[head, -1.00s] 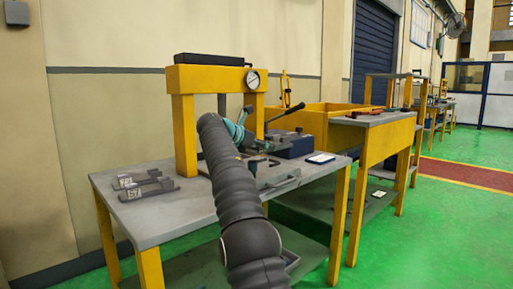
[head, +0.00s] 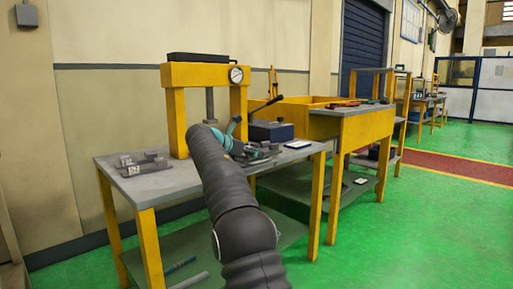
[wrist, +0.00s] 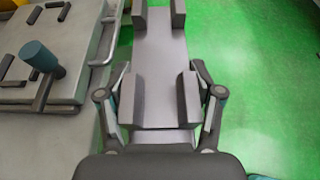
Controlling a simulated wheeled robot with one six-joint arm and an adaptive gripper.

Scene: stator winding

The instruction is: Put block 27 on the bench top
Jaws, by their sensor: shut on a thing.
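My gripper (wrist: 160,110) is shut on a grey metal block (wrist: 162,55) with upright lugs at its near and far ends. No number shows on the held block in the wrist view. It hangs beside the bench edge, with green floor below it. In the head view my arm hides most of the gripper and the block. The grey bench top (head: 165,187) belongs to the yellow-legged bench, and its edge shows left of the block in the wrist view (wrist: 40,150). Similar grey blocks (head: 142,166) sit on its left part, their labels too small to read.
A yellow press frame (head: 174,125) with a gauge (head: 236,74) stands on the bench. A plate with a blue-knobbed handle (wrist: 38,56) lies left of the gripper. A dark blue box (head: 271,131) and a second yellow bench (head: 368,125) are farther right. The bench's front left is bare.

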